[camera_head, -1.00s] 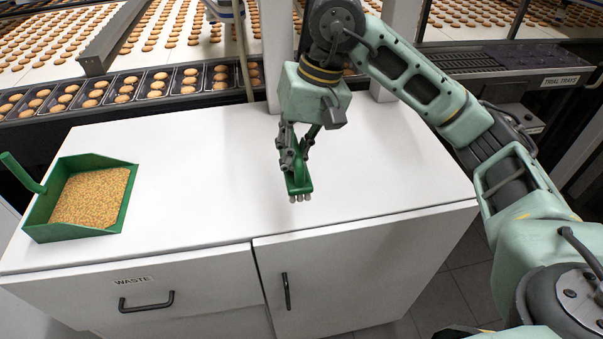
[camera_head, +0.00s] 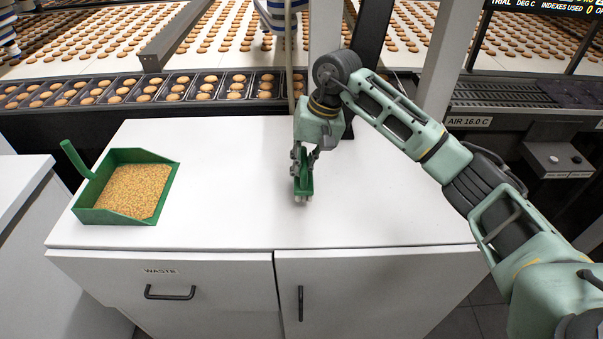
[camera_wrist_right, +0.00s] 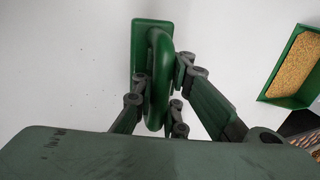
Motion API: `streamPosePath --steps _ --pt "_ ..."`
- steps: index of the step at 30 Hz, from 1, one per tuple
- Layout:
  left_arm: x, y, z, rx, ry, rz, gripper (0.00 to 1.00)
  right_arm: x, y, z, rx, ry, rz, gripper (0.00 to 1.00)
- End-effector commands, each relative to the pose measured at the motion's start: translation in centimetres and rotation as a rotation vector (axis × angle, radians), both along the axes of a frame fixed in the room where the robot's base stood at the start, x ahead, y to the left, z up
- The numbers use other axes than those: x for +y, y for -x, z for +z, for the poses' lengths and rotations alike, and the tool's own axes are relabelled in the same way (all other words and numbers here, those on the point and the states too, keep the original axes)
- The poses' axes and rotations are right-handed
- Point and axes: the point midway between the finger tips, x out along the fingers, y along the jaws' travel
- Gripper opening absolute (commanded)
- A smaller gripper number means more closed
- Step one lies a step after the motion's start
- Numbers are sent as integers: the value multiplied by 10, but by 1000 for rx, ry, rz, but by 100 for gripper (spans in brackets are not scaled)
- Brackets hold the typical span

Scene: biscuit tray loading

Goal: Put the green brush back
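The green brush (camera_head: 304,186) has a green back and handle, with pale bristles at its lower end. My right gripper (camera_head: 305,163) is shut on its handle, above the white cabinet top. In the right wrist view, the fingers (camera_wrist_right: 160,98) sit on both sides of the looped green handle of the brush (camera_wrist_right: 152,50). I cannot tell whether the bristles touch the top. My left gripper is not in view.
A green dustpan (camera_head: 125,217) full of crumbs stands on the left of the white cabinet top (camera_head: 230,215); it also shows in the right wrist view (camera_wrist_right: 284,101). A drawer marked WASTE (camera_head: 165,278) is below. Biscuit trays (camera_head: 205,88) line the conveyor behind. The middle of the top is clear.

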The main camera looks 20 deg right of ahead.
Motion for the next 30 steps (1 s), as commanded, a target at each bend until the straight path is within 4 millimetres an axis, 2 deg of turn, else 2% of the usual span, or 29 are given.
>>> streamPosePath --steps 4,9,21,30 --pt "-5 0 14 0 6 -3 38 0 2 -21 8 0 -1 0" --pt "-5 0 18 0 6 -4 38 0 1 -36 2 -1 1 0" --pt "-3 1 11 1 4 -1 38 -1 0 -42 0 1 0 0" --pt "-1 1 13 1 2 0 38 0 1 -41 1 1 -1 25"
